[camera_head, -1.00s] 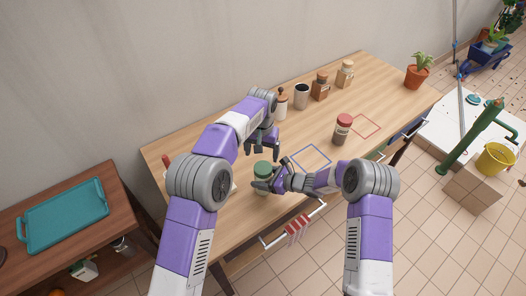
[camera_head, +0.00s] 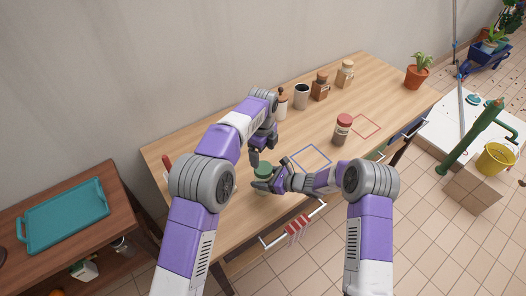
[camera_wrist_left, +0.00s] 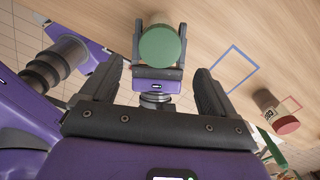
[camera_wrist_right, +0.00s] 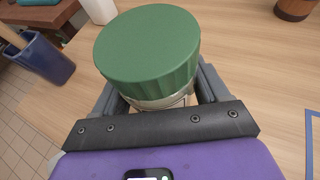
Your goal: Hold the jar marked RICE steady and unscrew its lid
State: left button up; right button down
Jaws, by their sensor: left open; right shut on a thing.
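A jar with a green lid (camera_head: 263,168) stands on the wooden table in front of me. Its green lid fills the middle of the right wrist view (camera_wrist_right: 148,48) and shows at the top of the left wrist view (camera_wrist_left: 160,46). I cannot read its label. My right gripper (camera_head: 263,185) is shut on the jar's body below the lid, from the right. My left gripper (camera_head: 256,156) is open and empty, above and just behind the lid, apart from it. In the left wrist view its fingers (camera_wrist_left: 158,82) point toward the jar.
A red-lidded jar (camera_head: 342,129) stands right of a blue square outline (camera_head: 312,157), near a red outline (camera_head: 367,126). Several jars (camera_head: 320,87) line the back by the wall. A potted plant (camera_head: 417,73) stands at the far right. Table between is clear.

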aim_at(263, 168)
pick_arm(q)
jog(key=m, duration=0.3)
jog(key=shift+m, duration=0.3)
jog(key=shift+f+m, duration=0.15)
jog(key=shift+m, duration=0.15)
notch_tip(263, 168, down, 8)
jog(key=shift+r, duration=0.2)
jog(key=c, duration=1.1)
jog(key=n, duration=0.9)
jog(key=shift+n, duration=0.4)
jog(key=n, duration=0.3)
jog(key=shift+n, duration=0.3)
